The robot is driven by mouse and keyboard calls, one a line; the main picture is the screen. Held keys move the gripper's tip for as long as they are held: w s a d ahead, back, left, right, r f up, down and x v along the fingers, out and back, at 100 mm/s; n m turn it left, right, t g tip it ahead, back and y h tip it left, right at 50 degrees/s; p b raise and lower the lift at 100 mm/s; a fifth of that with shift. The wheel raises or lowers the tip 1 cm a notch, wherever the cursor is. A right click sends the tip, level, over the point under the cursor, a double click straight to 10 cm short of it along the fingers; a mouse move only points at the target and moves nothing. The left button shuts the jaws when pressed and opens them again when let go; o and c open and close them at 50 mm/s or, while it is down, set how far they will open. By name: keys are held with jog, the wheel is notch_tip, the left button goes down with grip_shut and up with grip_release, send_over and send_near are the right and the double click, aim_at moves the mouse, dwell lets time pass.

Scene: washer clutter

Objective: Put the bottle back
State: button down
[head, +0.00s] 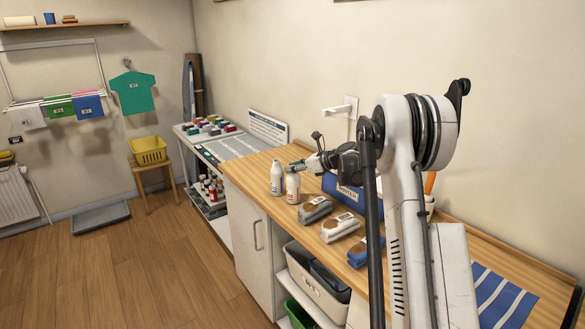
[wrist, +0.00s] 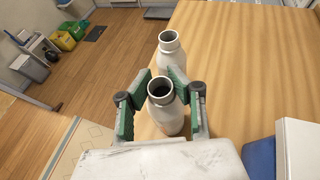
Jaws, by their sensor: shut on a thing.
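Two white bottles stand upright, close together, at the far end of the wooden counter. The nearer bottle (head: 293,187) has an orange-brown mark on its side and an open mouth. It also shows in the wrist view (wrist: 168,119), between the green-padded fingers. My gripper (head: 297,164) is shut on this bottle near its top, reaching in from the right; the fingers also show in the wrist view (wrist: 160,79). The bottle appears to rest on the counter. The other bottle (head: 276,180) stands just beyond, outside the fingers, and shows in the wrist view (wrist: 170,54).
A blue bin (head: 343,189) stands at the wall behind my arm. Grey, white and blue items (head: 340,226) lie along the counter front. A striped cloth (head: 497,298) lies at the near right. A lower table (head: 225,146) with small coloured items adjoins the far end.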

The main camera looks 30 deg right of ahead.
jog(key=shift+f, duration=0.15)
jog(key=c, duration=1.6)
grip_release()
